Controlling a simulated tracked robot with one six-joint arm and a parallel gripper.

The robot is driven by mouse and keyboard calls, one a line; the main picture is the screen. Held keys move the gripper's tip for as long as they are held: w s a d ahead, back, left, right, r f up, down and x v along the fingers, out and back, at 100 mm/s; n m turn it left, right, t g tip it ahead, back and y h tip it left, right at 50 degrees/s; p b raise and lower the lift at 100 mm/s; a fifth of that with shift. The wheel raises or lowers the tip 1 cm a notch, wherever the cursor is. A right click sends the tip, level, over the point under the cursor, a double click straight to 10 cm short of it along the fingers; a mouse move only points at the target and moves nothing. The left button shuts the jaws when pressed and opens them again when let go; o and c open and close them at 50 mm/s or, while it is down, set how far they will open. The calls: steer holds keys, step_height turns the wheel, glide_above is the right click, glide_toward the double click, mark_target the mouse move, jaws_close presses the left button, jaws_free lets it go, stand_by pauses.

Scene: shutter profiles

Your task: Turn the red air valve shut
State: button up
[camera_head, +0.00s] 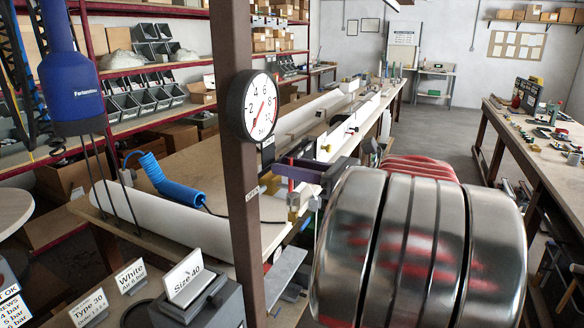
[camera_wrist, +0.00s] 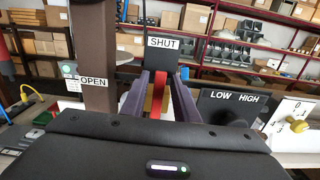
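The red air valve lever (camera_wrist: 159,82) stands between the two dark purple fingers of my gripper (camera_wrist: 161,80) in the wrist view, below the SHUT sign (camera_wrist: 163,43). Gaps seem to show between the lever and each finger, so my gripper looks open around it. The OPEN sign (camera_wrist: 93,82) is on the brown post to the left. In the head view, my gripper (camera_head: 308,170) reaches left to the valve beside the post, with brass fittings (camera_head: 293,205) below it. Only a little red shows there; the lever is mostly hidden.
A pressure gauge (camera_head: 250,106) is mounted on the brown post (camera_head: 239,190), close to my gripper. A blue coiled hose (camera_head: 170,183) lies on the bench behind. A LOW/HIGH panel (camera_wrist: 234,108) stands right of my fingers. Open floor (camera_head: 440,140) shows between the benches.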

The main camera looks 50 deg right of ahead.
steer(key=shift+o, duration=0.3)
steer(key=v, duration=1.3)
steer(key=shift+s+d, duration=0.15)
steer(key=shift+s, duration=0.25)
steer(key=w+a+f+n+g+y, duration=0.1)
steer(key=w+a+f+n+g, duration=0.25)
steer(key=a, duration=0.25)
steer(key=w+a+f+n+g+y, duration=0.2)
steer(key=w+a+f+g, duration=0.15)
steer(key=a, duration=0.35)
steer(key=s+a+f+n+g+h, duration=0.3)
steer(key=a+f+n+g, duration=0.2)
steer(key=a+f+n, duration=0.15)
steer(key=s+a+f+n+g+h, duration=0.2)
steer(key=s+a+f+n+g, duration=0.15)
steer(key=a+f+n, duration=0.35)
steer(key=w+a+r+n+t+h, duration=0.1)
steer(key=a+n+t+h, duration=0.2)
steer(key=a+n, duration=0.9)
steer(key=shift+w+r+n+t, duration=0.35)
steer(key=shift+n+t, duration=0.1)
steer(key=shift+n, duration=0.45)
